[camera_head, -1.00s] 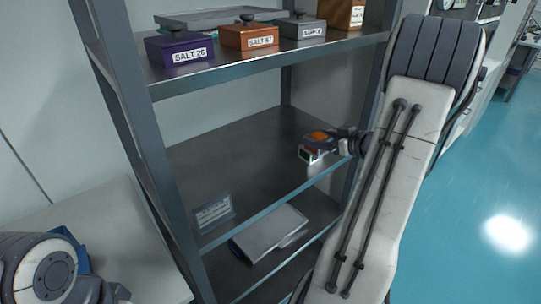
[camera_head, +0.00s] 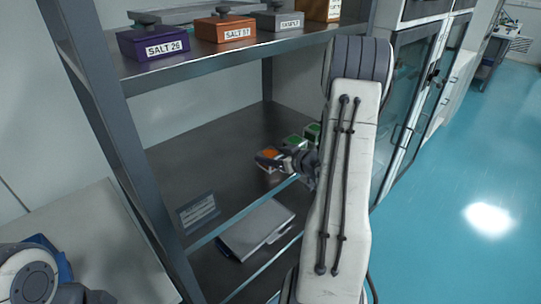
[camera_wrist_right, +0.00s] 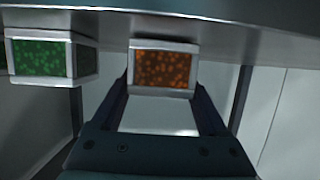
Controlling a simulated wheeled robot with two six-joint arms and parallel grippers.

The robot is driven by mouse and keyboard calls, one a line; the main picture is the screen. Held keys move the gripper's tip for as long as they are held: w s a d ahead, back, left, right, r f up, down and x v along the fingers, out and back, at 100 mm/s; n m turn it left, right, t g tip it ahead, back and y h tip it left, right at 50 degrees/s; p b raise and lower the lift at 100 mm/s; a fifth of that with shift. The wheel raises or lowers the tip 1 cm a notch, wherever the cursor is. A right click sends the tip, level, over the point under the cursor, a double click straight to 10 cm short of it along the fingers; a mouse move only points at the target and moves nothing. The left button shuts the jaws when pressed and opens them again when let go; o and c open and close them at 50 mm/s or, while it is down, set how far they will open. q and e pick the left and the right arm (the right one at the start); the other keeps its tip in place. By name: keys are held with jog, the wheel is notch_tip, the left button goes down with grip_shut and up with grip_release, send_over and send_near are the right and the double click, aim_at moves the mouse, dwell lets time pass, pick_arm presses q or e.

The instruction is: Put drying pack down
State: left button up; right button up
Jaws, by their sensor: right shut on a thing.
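An orange drying pack with a pale frame (camera_head: 268,155) is at the front of the middle shelf (camera_head: 215,160). My right gripper (camera_head: 284,159) is shut on it; in the right wrist view the pack (camera_wrist_right: 165,68) sits between the two fingers. Whether it touches the shelf is unclear. Two green packs, a nearer one (camera_head: 292,142) and a farther one (camera_head: 313,130), stand just beyond it. One green pack (camera_wrist_right: 42,57) shows left of the held pack in the wrist view, with a gap between. My left arm shows at the lower left, but its fingers do not.
The upper shelf (camera_head: 215,62) holds a purple box (camera_head: 153,43), an orange box (camera_head: 225,28) and a grey box (camera_head: 279,20). Below lies a grey flat object (camera_head: 255,230). The middle shelf's left part is clear.

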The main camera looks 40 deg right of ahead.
jog(key=shift+f, duration=0.1)
jog(key=o, duration=1.5)
jog(key=shift+o, duration=0.2)
jog(key=shift+s+r, duration=0.2)
jog(key=shift+s, duration=0.05)
jog(key=v, duration=1.1)
jog(key=shift+s, duration=0.25)
jog(key=shift+s+r, duration=0.1)
